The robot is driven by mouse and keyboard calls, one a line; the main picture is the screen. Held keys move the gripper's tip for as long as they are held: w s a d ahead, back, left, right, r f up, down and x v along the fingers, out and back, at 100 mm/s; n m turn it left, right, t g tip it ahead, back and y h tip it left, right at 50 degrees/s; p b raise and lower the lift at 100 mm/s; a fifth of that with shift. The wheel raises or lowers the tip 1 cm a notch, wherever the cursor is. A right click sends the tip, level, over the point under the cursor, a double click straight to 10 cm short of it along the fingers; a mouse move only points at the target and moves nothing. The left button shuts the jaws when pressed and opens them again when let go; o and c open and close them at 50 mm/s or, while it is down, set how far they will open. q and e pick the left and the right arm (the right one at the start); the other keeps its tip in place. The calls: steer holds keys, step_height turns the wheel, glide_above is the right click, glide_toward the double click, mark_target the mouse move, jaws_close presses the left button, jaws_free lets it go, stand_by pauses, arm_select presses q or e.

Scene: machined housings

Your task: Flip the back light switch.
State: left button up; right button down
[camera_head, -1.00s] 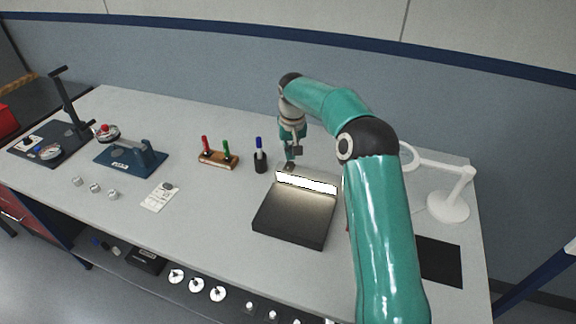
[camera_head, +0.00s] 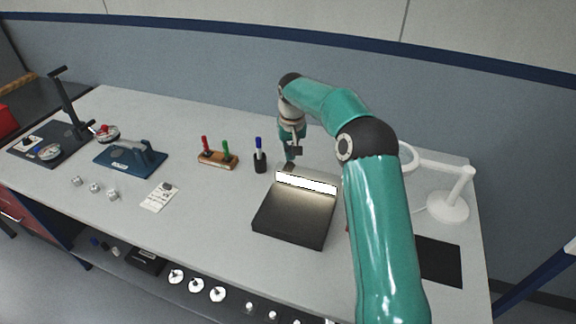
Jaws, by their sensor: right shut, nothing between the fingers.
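A dark light box (camera_head: 292,219) lies on the table, with a bright white lit strip (camera_head: 306,182) along its back edge. My right gripper (camera_head: 290,164) is shut and empty, pointing down at the back left corner of the light box, by the end of the lit strip. The switch itself is too small or hidden behind the fingers to make out. Whether the fingertips touch it I cannot tell. My left gripper is not in view.
A black cup with a blue marker (camera_head: 260,160) stands just left of my gripper. A wooden stand with red and green markers (camera_head: 218,158) is further left. A white lamp (camera_head: 449,203) and a black mat (camera_head: 438,262) are at the right. A blue fixture (camera_head: 131,158) is at the left.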

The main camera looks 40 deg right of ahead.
mark_target(290, 163)
steer(key=shift+f+b, duration=0.8)
steer(key=shift+f, duration=0.45)
stand_by(0.3)
steer(key=shift+r+p, duration=3.1)
steer(key=shift+r, duration=0.55)
steer(key=shift+f, duration=0.1)
